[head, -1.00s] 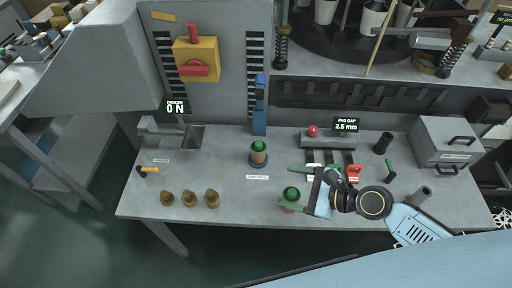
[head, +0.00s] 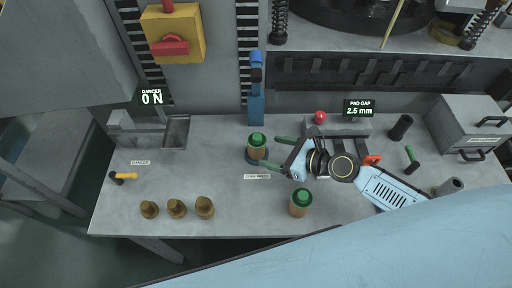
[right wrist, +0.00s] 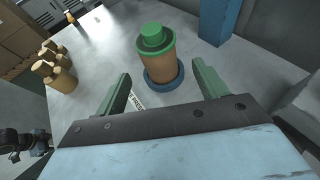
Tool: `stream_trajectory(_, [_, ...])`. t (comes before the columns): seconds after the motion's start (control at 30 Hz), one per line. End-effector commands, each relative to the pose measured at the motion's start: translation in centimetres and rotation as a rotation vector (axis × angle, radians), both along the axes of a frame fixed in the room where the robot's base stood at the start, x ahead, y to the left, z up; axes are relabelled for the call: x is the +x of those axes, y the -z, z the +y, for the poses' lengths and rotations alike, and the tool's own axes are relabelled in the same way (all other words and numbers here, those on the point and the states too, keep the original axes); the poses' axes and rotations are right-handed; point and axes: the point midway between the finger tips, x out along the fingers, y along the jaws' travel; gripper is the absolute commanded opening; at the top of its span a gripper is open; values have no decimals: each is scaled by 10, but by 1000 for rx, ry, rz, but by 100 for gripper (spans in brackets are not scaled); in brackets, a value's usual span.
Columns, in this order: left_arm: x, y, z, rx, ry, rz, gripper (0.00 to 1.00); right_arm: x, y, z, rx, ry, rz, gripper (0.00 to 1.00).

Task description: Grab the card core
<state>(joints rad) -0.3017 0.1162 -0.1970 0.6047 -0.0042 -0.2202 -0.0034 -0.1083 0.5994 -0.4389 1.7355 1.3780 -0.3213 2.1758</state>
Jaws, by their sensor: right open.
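A brown card core (head: 257,153) with a green stepped top stands upright on a blue round base by the label "core press"; in the right wrist view the core (right wrist: 158,65) is ahead, in line with the space between the fingers. A similar brown cylinder with a green top (head: 300,204) stands on the bench nearer to me. My right gripper (head: 266,150) is open, its two green fingers pointing at the core on the base, one on each side of its line. In the right wrist view the gripper (right wrist: 162,72) holds nothing. My left gripper is not in view.
Several brass-coloured weights (head: 177,208) stand at the front left, by a yellow-and-black tool (head: 124,177). A blue post (head: 256,100) rises behind the core. A red knob (head: 320,117), black cylinder (head: 401,127) and grey box (head: 470,127) stand at the right. The bench's left middle is clear.

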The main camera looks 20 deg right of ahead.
Motion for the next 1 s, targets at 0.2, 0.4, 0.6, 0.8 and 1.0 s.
stream_trajectory(0.2, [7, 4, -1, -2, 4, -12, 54, 18, 11, 16, 1, 0, 1, 72])
stream_trajectory(0.4, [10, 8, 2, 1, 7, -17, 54, 31, 17, 28, 0, -1, -3, 72])
stream_trajectory(0.6, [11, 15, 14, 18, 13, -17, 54, 50, 29, 46, 0, 0, -1, 72])
stream_trajectory(0.8, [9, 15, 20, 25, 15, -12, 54, 55, 31, 50, -1, 1, -1, 72])
stream_trajectory(1.0, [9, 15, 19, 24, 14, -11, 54, 54, 30, 50, -2, 1, 0, 61])
